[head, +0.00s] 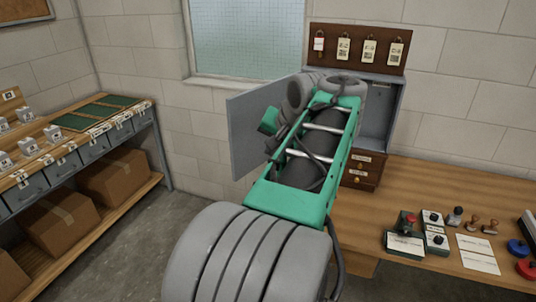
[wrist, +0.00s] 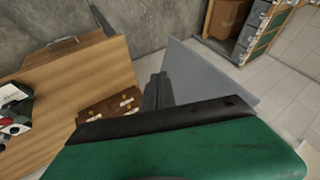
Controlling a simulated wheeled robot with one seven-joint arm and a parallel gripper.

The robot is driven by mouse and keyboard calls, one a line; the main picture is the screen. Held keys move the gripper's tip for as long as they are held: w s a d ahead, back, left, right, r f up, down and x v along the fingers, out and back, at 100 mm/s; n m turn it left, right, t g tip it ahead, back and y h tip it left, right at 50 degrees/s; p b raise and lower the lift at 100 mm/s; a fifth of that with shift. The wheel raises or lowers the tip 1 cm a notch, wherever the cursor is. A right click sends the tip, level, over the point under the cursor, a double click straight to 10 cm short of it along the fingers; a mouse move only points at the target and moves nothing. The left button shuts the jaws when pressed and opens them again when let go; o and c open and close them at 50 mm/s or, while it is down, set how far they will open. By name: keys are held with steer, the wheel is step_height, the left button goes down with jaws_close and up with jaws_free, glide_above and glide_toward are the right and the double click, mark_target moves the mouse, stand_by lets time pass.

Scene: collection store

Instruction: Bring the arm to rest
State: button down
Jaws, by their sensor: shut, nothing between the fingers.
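My arm (head: 305,165) stretches from the bottom of the head view toward the open grey wall cabinet (head: 380,115), bent at its far end. My gripper (wrist: 158,90) shows in the wrist view as two dark fingers close together, beyond the black edge of my green hand. It is shut and empty. In the head view the fingers are hidden or cannot be told from the arm. The cabinet's grey door (head: 248,125) stands open on the left, just beside my arm. In the wrist view the door (wrist: 205,75) lies right of the fingers; I cannot tell the gap.
A brown board with hanging tags (head: 358,47) is above the cabinet. Small drawers (head: 362,170) stand below it. The wooden desk (head: 420,190) holds stamps, cards and small devices at right. A shelf (head: 160,180) with bins and boxes is at left. Floor between is clear.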

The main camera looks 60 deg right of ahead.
steer(key=w+a+f+n+y, duration=0.1)
steer(key=w+a+f+n, duration=0.15)
steer(key=a, duration=0.55)
steer(key=w+a+f+n+y, duration=0.1)
steer(key=w+a+f+n, duration=0.1)
steer(key=w+a, duration=0.35)
steer(key=w+a+f+n+y, duration=0.1)
steer(key=w+a+f+n, duration=0.15)
steer(key=a, duration=0.65)
steer(key=s+a+f+n+g, duration=0.1)
steer(key=s+a+f+n, duration=0.2)
steer(key=a, duration=0.5)
steer(key=s+a+f+n+g, duration=0.2)
steer(key=s+a+f+n, duration=0.2)
steer(key=a+f, duration=0.4)
steer(key=shift+a+n, duration=0.4)
steer(key=shift+a, duration=0.25)
